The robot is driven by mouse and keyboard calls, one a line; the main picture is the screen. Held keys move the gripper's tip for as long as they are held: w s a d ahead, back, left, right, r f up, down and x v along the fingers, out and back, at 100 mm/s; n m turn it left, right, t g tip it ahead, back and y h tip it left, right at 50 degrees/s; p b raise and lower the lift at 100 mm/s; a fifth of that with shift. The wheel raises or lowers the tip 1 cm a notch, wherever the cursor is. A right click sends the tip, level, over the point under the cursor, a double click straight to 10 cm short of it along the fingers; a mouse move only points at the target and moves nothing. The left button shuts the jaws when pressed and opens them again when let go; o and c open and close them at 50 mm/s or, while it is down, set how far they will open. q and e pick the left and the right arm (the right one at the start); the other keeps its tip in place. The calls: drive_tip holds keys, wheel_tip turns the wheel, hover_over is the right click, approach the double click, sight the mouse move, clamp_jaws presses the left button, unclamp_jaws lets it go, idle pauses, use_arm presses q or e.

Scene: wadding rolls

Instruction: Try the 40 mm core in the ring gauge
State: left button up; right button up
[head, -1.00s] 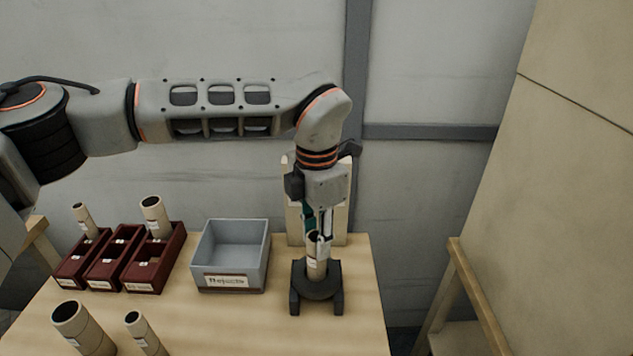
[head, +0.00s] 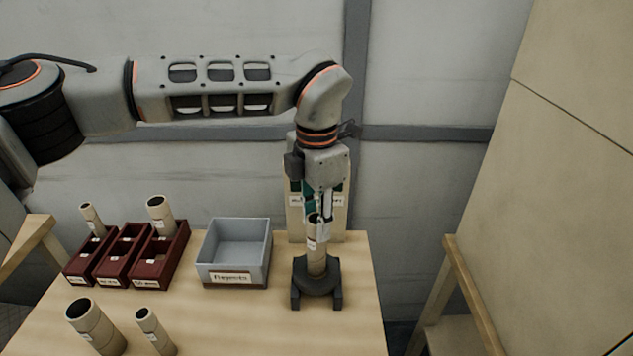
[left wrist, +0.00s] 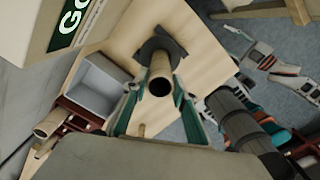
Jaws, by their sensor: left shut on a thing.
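My left gripper (head: 318,222) points down at the right of the table and is shut on a tan cardboard core (head: 316,262) with a small white label. The core is upright over the dark ring gauge (head: 318,290), its lower end meeting the gauge in the head view. I cannot tell whether that end is inside the ring or just above it. The left wrist view shows the core's open end (left wrist: 160,74) between the fingers, with the gauge (left wrist: 151,46) beyond. The core's size label is unreadable. My right gripper is not in view.
Two cores, one wide (head: 94,325) and one narrow (head: 153,330), stand at the front left.

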use_arm(q)
drive_tip(key=shift+r+p, duration=0.6)
drive_tip(key=shift+r, duration=0.5)
drive_tip(key=shift+r+p, duration=0.6)
drive_tip(key=shift+r, duration=0.2)
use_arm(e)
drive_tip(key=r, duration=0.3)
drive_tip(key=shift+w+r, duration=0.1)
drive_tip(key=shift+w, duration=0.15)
use_arm(q)
drive_tip(key=shift+a+f, duration=0.1)
